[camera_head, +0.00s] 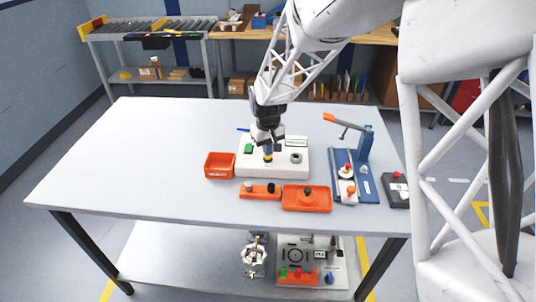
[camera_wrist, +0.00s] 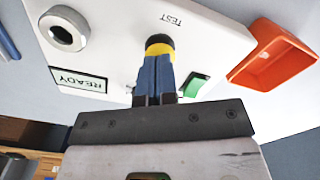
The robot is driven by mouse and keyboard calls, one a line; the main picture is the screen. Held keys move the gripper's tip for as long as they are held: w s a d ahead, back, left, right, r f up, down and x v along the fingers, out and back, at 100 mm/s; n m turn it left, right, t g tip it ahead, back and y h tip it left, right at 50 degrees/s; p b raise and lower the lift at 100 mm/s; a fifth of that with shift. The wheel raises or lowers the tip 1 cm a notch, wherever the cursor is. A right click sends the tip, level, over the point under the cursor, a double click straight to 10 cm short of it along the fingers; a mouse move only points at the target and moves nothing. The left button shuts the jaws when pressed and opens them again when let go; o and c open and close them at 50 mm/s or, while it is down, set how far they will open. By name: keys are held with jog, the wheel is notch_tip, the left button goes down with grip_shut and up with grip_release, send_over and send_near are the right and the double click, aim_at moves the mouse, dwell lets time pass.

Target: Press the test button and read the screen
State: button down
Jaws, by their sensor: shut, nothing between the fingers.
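The white test unit (camera_head: 262,170) lies on the table, and its white face (camera_wrist: 120,45) fills much of the wrist view. The yellow-and-black button (camera_wrist: 160,44) sits beside the printed word TEST, partly hidden by my fingers. The screen (camera_wrist: 80,82) reads READY, upside down in the wrist view; in the head view the screen (camera_head: 297,141) is too small to read. My gripper (camera_head: 268,151) points down over the unit. Its blue fingers (camera_wrist: 153,75) are shut and empty, with their tips at the button. I cannot tell whether they touch it.
The unit also carries a green rocker (camera_wrist: 195,85) and a metal ring (camera_wrist: 65,28). An orange bin (camera_head: 220,164) stands to its left. Orange fixtures (camera_head: 306,198) lie in front, and a blue press (camera_head: 352,170) stands right. The table's left side is clear.

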jog(key=shift+f, duration=0.5)
jog(key=shift+r, duration=3)
